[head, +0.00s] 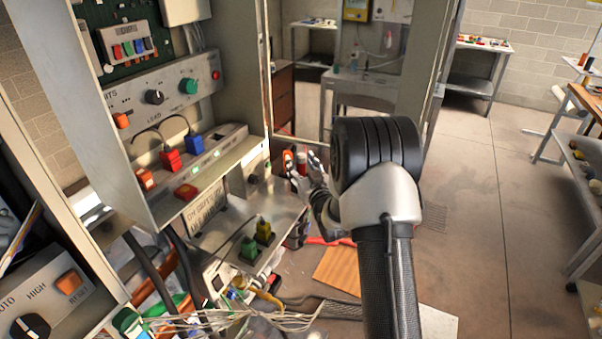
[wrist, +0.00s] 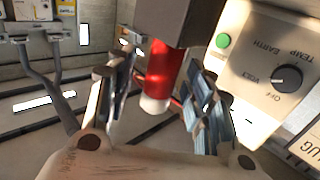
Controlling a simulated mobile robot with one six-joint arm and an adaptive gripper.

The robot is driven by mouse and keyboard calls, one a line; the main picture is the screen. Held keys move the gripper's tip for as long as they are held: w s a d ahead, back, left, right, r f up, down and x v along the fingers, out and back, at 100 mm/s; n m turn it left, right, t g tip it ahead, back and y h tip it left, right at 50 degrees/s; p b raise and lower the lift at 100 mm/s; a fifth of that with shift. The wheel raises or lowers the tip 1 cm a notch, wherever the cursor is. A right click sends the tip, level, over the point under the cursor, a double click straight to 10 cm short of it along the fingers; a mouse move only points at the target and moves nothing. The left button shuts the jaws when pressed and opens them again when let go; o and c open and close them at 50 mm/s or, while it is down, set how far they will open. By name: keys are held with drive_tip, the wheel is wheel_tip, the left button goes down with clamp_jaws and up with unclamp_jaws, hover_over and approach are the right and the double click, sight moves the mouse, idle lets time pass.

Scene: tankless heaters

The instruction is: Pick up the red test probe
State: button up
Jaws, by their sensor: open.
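The red test probe (wrist: 161,72) is a red cylinder with a white end, in the middle of the wrist view. Its other end meets a dark grey block (wrist: 180,18) at the top of that view. My gripper (wrist: 160,82) is open, with one finger on each side of the probe and visible gaps between. In the head view my gripper (head: 303,166) reaches in beside the open cabinet, and the probe is small and mostly hidden there by the fingers.
A control panel with a green button (wrist: 223,41) and a dark knob (wrist: 287,77) stands close to the right finger in the wrist view. The cabinet (head: 130,180) with red and blue plugs is at left. Loose wires (head: 240,318) lie below. The floor at right (head: 475,220) is clear.

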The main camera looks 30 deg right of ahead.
drive_tip(key=shift+w, duration=0.2)
drive_tip(key=shift+c, duration=0.5)
clamp_jaws()
